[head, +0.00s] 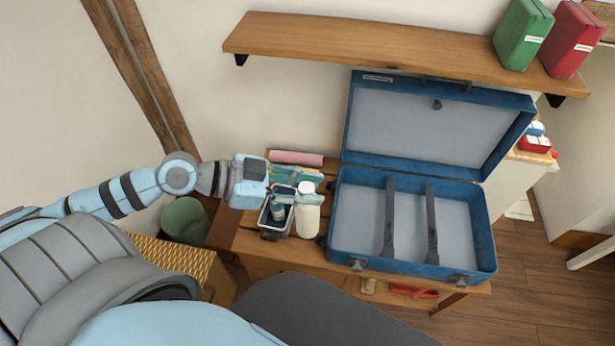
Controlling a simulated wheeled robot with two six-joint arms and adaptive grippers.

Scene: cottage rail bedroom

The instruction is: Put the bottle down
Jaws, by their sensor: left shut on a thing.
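The white bottle (308,220) is upright over the left part of the wooden table, just left of the open blue suitcase. My left gripper (309,187) reaches in from the left and is shut on the bottle near its top. One pale teal finger crosses in front of the bottle and the other is behind its cap. I cannot tell whether the bottle's base touches the table. My right gripper is not in view.
A small bin (266,222) with items inside stands close left of the bottle. A pink roll (296,158) lies behind. The empty suitcase (345,262) with two straps fills the table's right. A wooden shelf (350,40) hangs above. A green basket (184,217) is at left.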

